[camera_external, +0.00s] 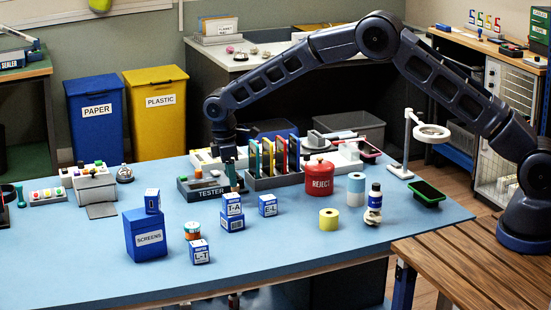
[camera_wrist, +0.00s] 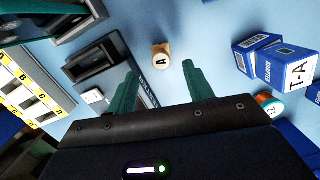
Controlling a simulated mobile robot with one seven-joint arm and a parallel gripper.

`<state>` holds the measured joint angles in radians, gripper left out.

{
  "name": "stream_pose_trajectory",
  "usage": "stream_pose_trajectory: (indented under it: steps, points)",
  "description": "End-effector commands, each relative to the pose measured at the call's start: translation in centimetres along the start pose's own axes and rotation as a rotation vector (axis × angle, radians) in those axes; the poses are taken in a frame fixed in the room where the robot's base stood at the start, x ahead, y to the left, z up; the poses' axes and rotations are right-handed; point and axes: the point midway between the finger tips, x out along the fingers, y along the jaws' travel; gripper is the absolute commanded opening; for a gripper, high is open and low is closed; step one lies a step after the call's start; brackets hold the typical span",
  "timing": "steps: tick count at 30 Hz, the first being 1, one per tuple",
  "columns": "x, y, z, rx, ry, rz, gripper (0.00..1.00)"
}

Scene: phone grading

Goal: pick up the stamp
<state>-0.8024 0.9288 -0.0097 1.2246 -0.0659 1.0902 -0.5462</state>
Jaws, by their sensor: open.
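A small wooden piece marked with a black A (camera_wrist: 160,60), which looks like the stamp, stands on the blue table in the wrist view. It is ahead of the fingertips, roughly between their lines and apart from both. My gripper (camera_wrist: 160,82) is open, with two teal fingers and nothing between them. In the external view my gripper (camera_external: 231,172) points down over the table beside the tester, behind the stacked blue boxes. I cannot make out the stamp in that view.
The grey tester (camera_external: 208,187) is close on one side, the T-A box (camera_external: 232,206) on the other. An orange and green round item (camera_external: 192,231) is near the boxes. A rack of coloured upright pieces (camera_external: 273,183) and a red REJECT can (camera_external: 319,178) stand to the right.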

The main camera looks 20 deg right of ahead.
Motion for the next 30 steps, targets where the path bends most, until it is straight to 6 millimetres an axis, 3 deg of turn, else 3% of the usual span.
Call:
stream_pose_trajectory:
  steps: [8,18,25,30]
  points:
    - [1.9,-0.1,0.2,0.001,-0.001,-0.001,0.52]
    - [6.0,-0.3,0.6,0.001,-0.001,0.0,0.52]
    - [6.1,-0.3,0.6,0.001,0.0,0.0,0.52]
    - [6.1,-0.3,0.6,0.001,0.0,0.0,0.2]
